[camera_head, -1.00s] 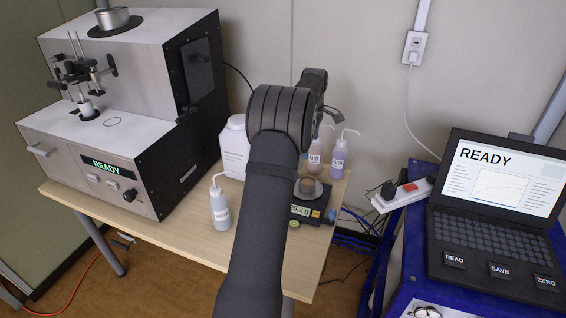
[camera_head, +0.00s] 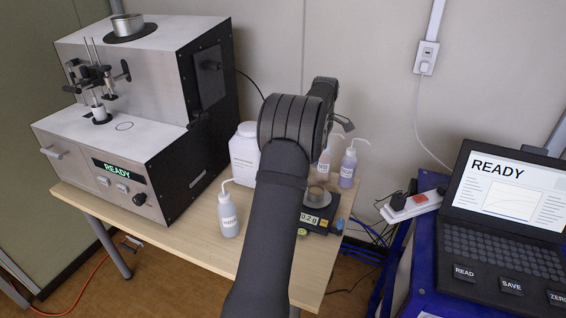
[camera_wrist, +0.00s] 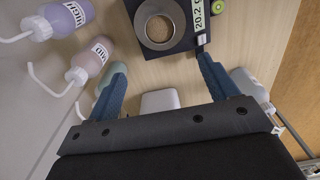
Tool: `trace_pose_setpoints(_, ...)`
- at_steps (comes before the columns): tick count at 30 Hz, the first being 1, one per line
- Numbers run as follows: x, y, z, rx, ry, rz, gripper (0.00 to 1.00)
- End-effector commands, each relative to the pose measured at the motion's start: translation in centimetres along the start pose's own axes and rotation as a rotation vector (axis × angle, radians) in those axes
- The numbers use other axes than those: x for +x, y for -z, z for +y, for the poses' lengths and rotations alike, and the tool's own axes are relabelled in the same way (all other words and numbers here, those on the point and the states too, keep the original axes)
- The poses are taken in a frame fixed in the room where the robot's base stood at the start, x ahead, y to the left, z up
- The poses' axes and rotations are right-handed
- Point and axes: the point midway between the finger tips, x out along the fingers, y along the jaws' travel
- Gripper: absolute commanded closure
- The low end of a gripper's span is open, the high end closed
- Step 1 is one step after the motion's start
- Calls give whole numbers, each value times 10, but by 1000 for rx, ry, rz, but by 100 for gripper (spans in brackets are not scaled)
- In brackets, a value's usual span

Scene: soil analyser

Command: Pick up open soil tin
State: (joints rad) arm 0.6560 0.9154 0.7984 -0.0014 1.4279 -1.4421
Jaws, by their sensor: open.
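The open soil tin (camera_head: 318,196) is a small round metal tin with brown contents. It stands on a black balance (camera_head: 326,221) on the wooden bench. The wrist view shows the tin from above (camera_wrist: 141,24) at the top, with the balance's pan and its 20.2 g display (camera_wrist: 199,22) beside it. My gripper (camera_wrist: 160,72) is open, its two blue fingers apart and nothing held between them. The tin lies beyond the fingertips, apart from them. In the head view my arm hides most of the gripper.
Two wash bottles (camera_head: 348,168) (camera_head: 324,164) stand behind the balance. A white jug (camera_head: 243,155) and another wash bottle (camera_head: 229,213) stand left of my arm. The analyser (camera_head: 110,150) fills the bench's left side, with a metal tin (camera_head: 127,25) on top. A laptop (camera_head: 505,215) is at right.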

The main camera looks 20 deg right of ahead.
Motion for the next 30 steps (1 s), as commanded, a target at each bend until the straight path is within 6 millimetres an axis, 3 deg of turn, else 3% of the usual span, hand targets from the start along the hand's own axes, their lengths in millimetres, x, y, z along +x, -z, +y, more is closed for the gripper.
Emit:
trace_pose_setpoints(13, 20, 70, -24, -361, -70, -361, 21)
trace_pose_setpoints(17, 30, 70, -24, -390, -76, -390, 21)
trace_pose_setpoints(30, 114, 37, -11, -388, -75, -387, 21)
